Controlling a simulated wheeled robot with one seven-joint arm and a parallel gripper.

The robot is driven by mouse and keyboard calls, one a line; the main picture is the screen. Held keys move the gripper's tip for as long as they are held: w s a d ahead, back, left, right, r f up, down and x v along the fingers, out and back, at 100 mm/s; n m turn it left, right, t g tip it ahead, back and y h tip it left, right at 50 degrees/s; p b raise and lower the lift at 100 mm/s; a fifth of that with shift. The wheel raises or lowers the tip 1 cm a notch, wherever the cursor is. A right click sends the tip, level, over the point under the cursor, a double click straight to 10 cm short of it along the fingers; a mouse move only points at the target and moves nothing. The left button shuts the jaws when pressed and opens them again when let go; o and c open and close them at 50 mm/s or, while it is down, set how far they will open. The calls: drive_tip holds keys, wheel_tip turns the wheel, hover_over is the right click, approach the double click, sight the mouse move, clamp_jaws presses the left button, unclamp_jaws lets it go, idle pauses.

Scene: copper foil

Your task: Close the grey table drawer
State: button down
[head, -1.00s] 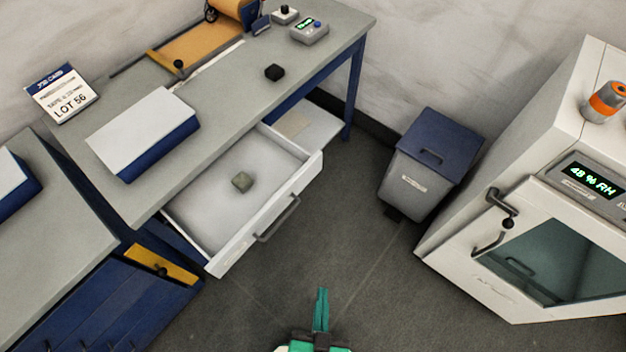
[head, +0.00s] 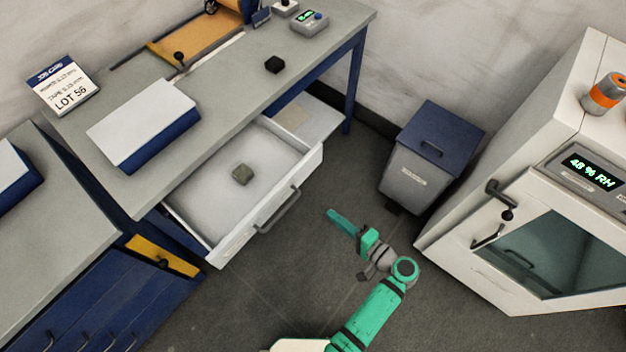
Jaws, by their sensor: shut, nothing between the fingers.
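The grey table drawer (head: 217,250) is pulled well out from under the grey-topped table (head: 222,104). Its dark bar handle (head: 277,211) is on the front panel, facing the lower right. A small grey-green block (head: 242,174) lies on the drawer's floor. My gripper (head: 332,214), teal and at the end of my teal arm, is shut and empty. It points left toward the drawer front, a short way to the right of the handle, with a visible gap between them in the picture.
A grey bin with a blue lid (head: 441,137) stands right of the table. A white cabinet (head: 525,262) with a glass door and handle is at the right. A blue and white box (head: 144,124) and small black block (head: 275,64) lie on the table. Floor before the drawer is clear.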

sight(304, 174)
drive_tip(key=w+d+r+n+y, duration=0.1)
drive_tip(key=d+r+n+y, duration=0.1)
drive_tip(key=d+r+y, duration=0.3)
drive_tip(key=w+a, duration=0.3)
drive_tip(key=a, duration=0.1)
drive_tip(key=w+a+h, duration=0.1)
drive_tip(key=w+a, duration=0.1)
drive_tip(key=a, duration=0.2)
drive_tip(key=w+a+r+h, duration=0.1)
drive_tip(key=w+a, duration=0.2)
drive_tip(key=a, duration=0.1)
drive_tip(key=shift+w+a, duration=0.2)
drive_tip(key=shift+w, duration=0.15)
drive_tip(key=shift+w, duration=0.15)
